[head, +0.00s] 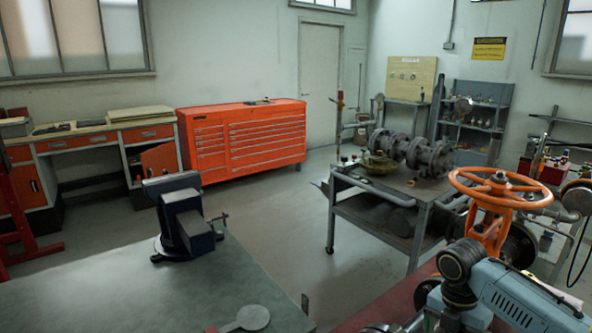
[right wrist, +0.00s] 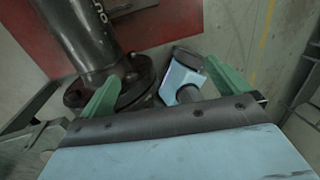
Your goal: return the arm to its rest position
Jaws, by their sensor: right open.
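The gate valve's orange handwheel (head: 500,187) stands at the right in the head view, on its orange yoke. My light blue right arm is folded in front of it at the lower right and hides part of the valve body. My right gripper (right wrist: 163,86) shows in the right wrist view, with its two green fingers spread wide and nothing held between them. Beyond the fingers is a dark pipe with a bolted flange (right wrist: 100,85); I cannot tell whether the left finger touches it. My left gripper is out of view.
A dark red surface (head: 385,305) lies below the valve. A grey-green bench (head: 150,300) with a black vise (head: 183,217) is at the left front. A metal cart (head: 425,195) with pipe fittings stands behind. Open floor (head: 300,220) lies between bench and cart.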

